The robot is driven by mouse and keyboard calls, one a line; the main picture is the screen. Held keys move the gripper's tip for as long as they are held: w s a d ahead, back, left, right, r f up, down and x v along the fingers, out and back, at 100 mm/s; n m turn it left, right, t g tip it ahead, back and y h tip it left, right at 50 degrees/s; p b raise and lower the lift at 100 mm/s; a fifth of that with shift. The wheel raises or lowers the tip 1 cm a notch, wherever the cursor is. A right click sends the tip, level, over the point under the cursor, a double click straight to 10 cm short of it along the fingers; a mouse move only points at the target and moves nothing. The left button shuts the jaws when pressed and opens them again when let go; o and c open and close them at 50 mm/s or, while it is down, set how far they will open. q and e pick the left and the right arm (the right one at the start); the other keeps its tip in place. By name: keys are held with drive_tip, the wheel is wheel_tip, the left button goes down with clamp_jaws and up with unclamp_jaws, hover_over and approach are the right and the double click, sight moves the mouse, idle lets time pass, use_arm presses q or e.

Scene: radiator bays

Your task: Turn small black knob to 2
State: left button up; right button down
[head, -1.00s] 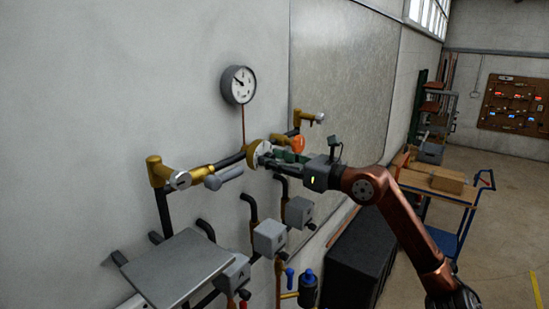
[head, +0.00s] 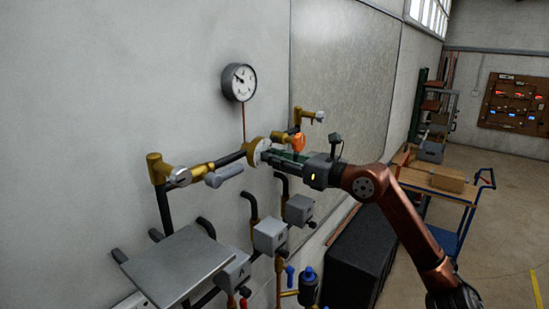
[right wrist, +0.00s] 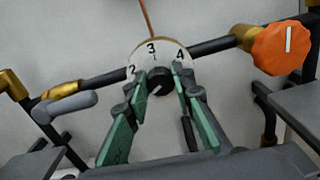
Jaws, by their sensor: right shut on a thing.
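The small black knob (right wrist: 158,80) sits in the middle of a white dial (right wrist: 152,52) marked 2, 3 and 4, with 3 at the top. A pale mark shows low on the knob's face; I cannot tell for sure which number it points to. In the head view the dial (head: 264,145) is on a brass valve on the wall pipe. My right gripper (right wrist: 160,85) has its green-padded fingers on either side of the knob, shut on it. In the head view the right gripper (head: 268,154) reaches the dial from the right. My left gripper is not in view.
An orange knob (right wrist: 282,47) is right of the dial. A grey lever handle (head: 223,176) is to its left. A gauge (head: 239,82) hangs above. Grey boxes (head: 270,236) and a grey plate (head: 178,265) are below.

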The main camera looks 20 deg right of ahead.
drive_tip(key=m+b, duration=0.2)
drive_tip(key=m, duration=0.3)
drive_tip(key=m+b, duration=0.2)
drive_tip(key=m, duration=0.4)
drive_tip(key=shift+w+d+f, duration=0.1)
drive_tip(key=shift+f, duration=0.05)
idle(0.4)
drive_tip(key=c, duration=1.7)
unclamp_jaws()
drive_tip(key=shift+o, duration=0.2)
drive_tip(key=v, duration=1.2)
